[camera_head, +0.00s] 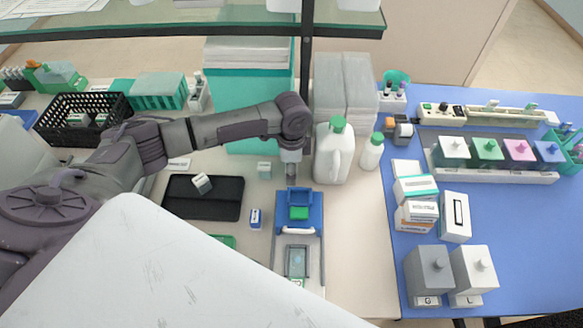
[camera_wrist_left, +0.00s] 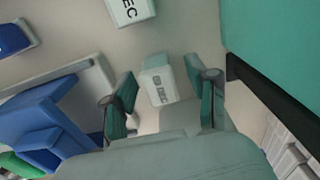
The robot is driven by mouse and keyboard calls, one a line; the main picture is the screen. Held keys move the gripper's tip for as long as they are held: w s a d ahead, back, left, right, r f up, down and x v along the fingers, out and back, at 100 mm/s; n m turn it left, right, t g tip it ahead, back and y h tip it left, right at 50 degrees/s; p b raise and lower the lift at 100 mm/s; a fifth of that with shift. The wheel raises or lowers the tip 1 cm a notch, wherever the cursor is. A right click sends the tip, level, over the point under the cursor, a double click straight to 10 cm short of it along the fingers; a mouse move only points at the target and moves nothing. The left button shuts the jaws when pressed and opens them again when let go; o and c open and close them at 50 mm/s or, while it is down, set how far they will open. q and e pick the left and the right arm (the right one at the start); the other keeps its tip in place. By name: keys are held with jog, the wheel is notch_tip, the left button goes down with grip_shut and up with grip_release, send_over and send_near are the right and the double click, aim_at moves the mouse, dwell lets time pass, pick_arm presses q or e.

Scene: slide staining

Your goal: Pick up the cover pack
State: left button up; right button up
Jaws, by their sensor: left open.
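My left gripper (camera_head: 291,172) points down over the back of the blue-and-grey device on the table. In the left wrist view its two fingers (camera_wrist_left: 163,88) are apart, with a small white box (camera_wrist_left: 158,80) with dark lettering between or just beyond them. Contact cannot be told. The arm hides that box in the head view. A second small white box (camera_wrist_left: 130,10) with lettering is cut by the top edge; it seems to be the pale box (camera_head: 264,170) left of the gripper in the head view. I cannot tell which is the cover pack. My right gripper is out of view.
The blue device (camera_head: 310,238) lies in front of the gripper, a white jug (camera_head: 334,155) to its right. A teal block (camera_head: 226,75) stands behind. A blue-and-white box (camera_head: 256,218) and a black tray (camera_head: 180,206) lie left. A glass shelf (camera_head: 200,20) hangs above.

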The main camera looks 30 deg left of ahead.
pick_arm(q)
jog(key=shift+f, duration=0.45)
grip_shut()
jog(key=shift+r, duration=0.1)
